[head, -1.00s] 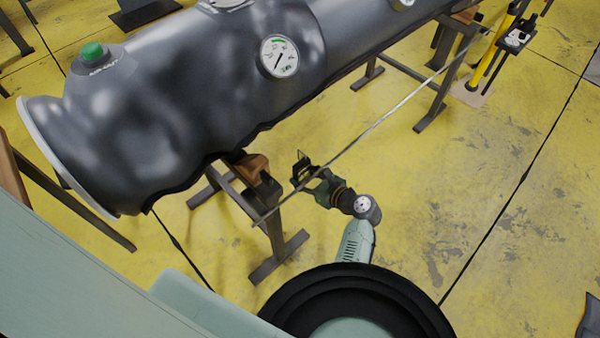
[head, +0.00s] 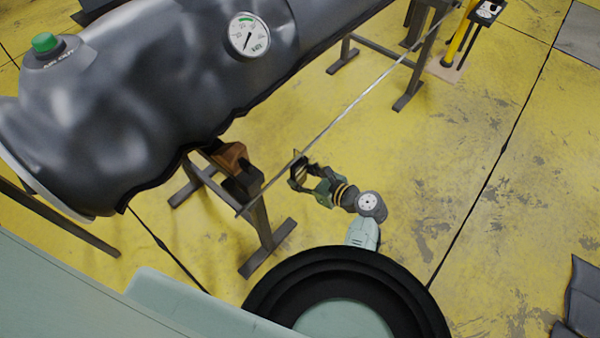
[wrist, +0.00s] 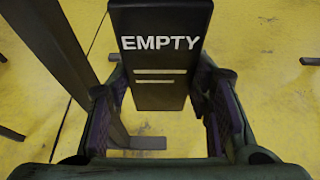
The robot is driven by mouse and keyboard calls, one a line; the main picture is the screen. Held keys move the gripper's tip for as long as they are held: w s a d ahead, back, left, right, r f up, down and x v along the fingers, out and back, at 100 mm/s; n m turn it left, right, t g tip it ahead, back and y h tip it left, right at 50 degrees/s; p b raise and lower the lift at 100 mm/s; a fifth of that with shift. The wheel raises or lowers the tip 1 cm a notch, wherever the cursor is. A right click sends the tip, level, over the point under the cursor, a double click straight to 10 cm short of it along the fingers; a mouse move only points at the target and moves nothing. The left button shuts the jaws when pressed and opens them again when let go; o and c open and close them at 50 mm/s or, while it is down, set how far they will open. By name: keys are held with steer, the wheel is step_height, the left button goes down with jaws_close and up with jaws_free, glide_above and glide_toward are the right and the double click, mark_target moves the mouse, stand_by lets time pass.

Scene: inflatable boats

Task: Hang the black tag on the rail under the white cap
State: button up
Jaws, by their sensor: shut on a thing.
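The black tag (wrist: 160,75) carries the white word EMPTY and two pale bars or slots. It stands between the jaws of my gripper (wrist: 170,105) in the wrist view, with its upper part beyond the fingers. In the head view my gripper (head: 310,180) is shut on the dark tag (head: 298,170), close to the thin metal rail (head: 345,113). I cannot tell whether the tag touches the rail. The rail slants from lower left to upper right beside the grey tube. I see no white cap; the cap in view (head: 45,42) is green.
The large grey inflatable tube (head: 150,110) with a round gauge (head: 249,36) lies on dark trestles (head: 262,225). A yellow post (head: 457,35) stands at the upper right. Dark folded material (head: 585,295) lies at the lower right.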

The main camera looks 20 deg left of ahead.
steer(key=shift+f, duration=0.2)
steer(key=o, duration=1.3)
steer(key=shift+c, duration=0.2)
